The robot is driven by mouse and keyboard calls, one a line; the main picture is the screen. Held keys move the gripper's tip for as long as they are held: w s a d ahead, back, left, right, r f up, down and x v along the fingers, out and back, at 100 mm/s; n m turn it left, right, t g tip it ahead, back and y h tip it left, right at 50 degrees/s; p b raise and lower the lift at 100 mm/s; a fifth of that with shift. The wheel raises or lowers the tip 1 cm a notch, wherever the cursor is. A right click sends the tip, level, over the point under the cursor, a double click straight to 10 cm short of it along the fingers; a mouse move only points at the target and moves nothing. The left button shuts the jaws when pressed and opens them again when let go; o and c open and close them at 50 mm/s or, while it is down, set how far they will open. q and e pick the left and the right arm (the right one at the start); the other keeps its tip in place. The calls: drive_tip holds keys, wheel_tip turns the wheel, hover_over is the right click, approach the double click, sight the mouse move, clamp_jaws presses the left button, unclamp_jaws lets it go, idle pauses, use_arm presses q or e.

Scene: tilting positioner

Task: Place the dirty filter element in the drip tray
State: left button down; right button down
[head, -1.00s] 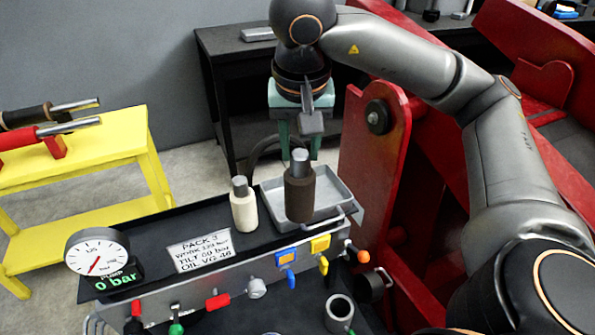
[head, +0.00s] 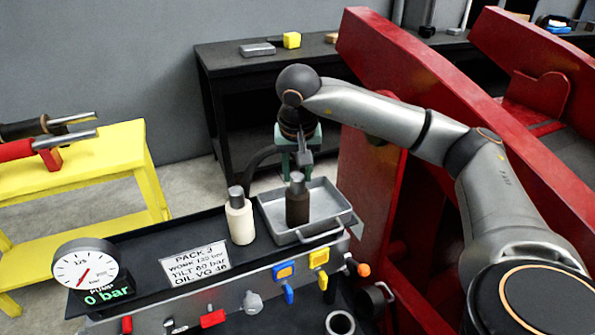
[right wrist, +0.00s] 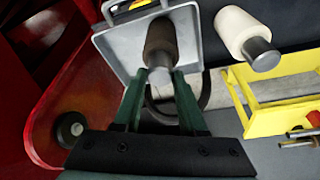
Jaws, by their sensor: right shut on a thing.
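The dirty filter element (head: 298,208) is a dark brown upright cylinder with a grey metal stub on top. My right gripper (head: 298,172) is shut on that stub from above and behind. In the right wrist view the green fingers (right wrist: 159,76) close on the stub, and the brown body (right wrist: 160,38) points away from them. The drip tray (head: 342,195) is a shallow grey metal pan with a front handle. The element is within the tray's outline in both views; I cannot tell whether its base touches the floor. My left gripper is not in view.
A cream filter element (head: 239,218) stands just left of the tray on the dark bench top (head: 150,250). A pressure gauge (head: 84,272) reading 0 bar, a label plate (head: 195,262) and coloured valve levers line the front. The red positioner frame (head: 370,190) rises close on the right.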

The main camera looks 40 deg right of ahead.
drive_tip(key=shift+f, duration=0.1)
drive_tip(key=shift+c, duration=2.4)
unclamp_jaws()
